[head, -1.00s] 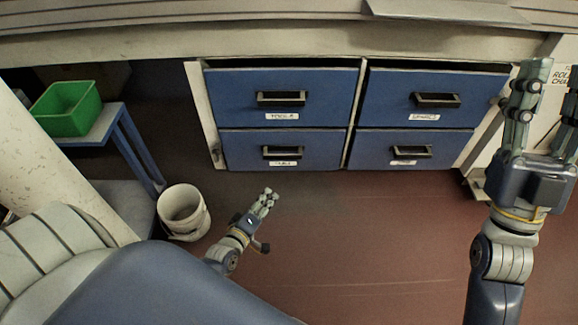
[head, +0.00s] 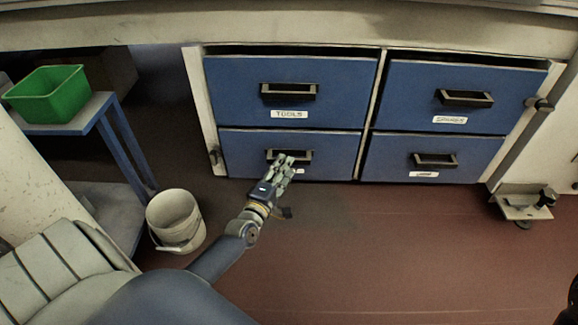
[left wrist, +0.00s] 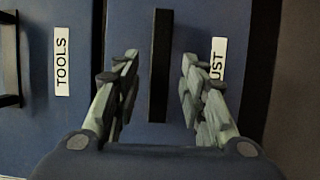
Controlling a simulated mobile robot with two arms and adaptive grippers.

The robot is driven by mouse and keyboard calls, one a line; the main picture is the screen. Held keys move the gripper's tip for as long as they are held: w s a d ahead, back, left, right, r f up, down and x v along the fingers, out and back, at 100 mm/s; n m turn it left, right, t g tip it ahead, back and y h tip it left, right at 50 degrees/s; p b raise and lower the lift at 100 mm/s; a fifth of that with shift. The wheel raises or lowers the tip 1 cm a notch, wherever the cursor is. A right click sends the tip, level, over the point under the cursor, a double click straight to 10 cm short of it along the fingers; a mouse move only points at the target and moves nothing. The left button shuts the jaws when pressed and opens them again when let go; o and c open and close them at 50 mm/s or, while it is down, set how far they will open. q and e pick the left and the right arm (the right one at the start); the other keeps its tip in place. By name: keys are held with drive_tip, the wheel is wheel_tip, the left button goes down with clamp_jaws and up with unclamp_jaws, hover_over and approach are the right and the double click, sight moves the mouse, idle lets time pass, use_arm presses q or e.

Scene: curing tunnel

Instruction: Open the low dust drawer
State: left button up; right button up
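The low dust drawer (head: 237,152) is the blue lower-left front in the head view and looks shut. Its black bar handle (head: 303,155) is partly covered by my left gripper (head: 284,163). In the left wrist view, the handle (left wrist: 160,50) is a dark upright bar between the spread fingers of my left gripper (left wrist: 158,75). The fingers stand apart on both sides of it, with a gap to each side. The drawer's label (left wrist: 218,60), partly hidden by a finger, reads "UST". My right gripper is not in view.
The tools drawer (head: 230,90) is above, with two more blue drawers (head: 400,88) to the right. A white bucket (head: 172,215) and a blue-legged stand with a green bin (head: 50,95) are at the left. The red floor (head: 380,240) is clear.

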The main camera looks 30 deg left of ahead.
use_arm(q)
drive_tip(key=shift+w+a+b, duration=0.15)
drive_tip(key=shift+w+b, duration=0.15)
drive_tip(key=shift+w, duration=0.7)
drive_tip(key=shift+w+a+b, duration=0.15)
drive_tip(key=shift+w+b, duration=0.15)
drive_tip(key=shift+w, duration=0.65)
drive_tip(key=shift+c, duration=0.5)
clamp_jaws()
